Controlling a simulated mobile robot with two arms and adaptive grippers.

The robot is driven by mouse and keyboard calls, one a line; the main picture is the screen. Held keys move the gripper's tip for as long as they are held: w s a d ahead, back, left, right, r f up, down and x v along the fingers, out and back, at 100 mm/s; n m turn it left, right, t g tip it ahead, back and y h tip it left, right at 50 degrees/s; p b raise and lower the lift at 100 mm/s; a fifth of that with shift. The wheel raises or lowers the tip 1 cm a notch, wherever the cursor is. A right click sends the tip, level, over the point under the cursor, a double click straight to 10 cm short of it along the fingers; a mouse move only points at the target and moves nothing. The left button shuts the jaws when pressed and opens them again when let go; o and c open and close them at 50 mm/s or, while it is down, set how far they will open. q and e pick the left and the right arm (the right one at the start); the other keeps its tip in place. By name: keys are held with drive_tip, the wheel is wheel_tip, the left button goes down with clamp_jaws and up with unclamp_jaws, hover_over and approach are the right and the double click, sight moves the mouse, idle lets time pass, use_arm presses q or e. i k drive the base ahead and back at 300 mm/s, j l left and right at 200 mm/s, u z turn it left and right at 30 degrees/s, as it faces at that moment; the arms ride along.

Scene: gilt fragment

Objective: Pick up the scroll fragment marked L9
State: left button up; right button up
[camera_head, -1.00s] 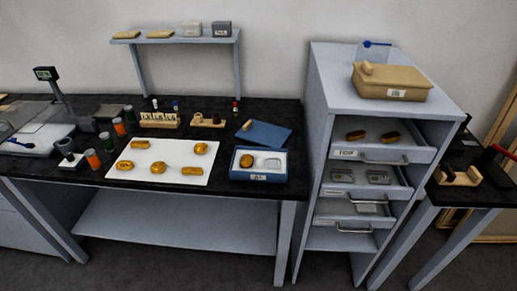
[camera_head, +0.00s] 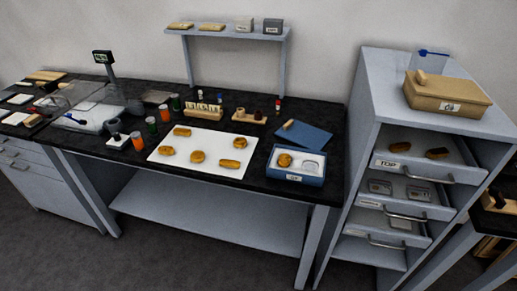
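Several gilt-brown fragments lie on a white mat (camera_head: 212,139) on the black bench. They are one at the upper left (camera_head: 182,132), one at the upper right (camera_head: 240,143), one at the left (camera_head: 167,150), one in the middle (camera_head: 198,157) and one at the lower right (camera_head: 229,164). Another similar piece (camera_head: 284,160) sits in a blue box (camera_head: 297,180) beside the mat. Two more pieces, one left (camera_head: 399,147) and one right (camera_head: 437,153), lie in the open top drawer (camera_head: 421,171). No L9 marking is readable at this size. Neither gripper is in view.
Orange and green jars, including an orange one (camera_head: 137,141), stand left of the mat. A blue lid (camera_head: 303,135) lies behind the box. The cabinet (camera_head: 385,95) has open drawers jutting forward. A tan box (camera_head: 447,95) stands on top.

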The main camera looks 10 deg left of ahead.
sight(239, 143)
drive_tip(key=i+j+z, duration=0.15)
drive_tip(key=j, duration=0.45)
drive_tip(key=i+j+z, duration=0.1)
drive_tip(key=j, duration=0.5)
drive_tip(key=i+j+z, duration=0.15)
drive_tip(key=j, duration=0.5)
drive_tip(key=i+j+z, duration=0.15)
drive_tip(key=j, duration=0.5)
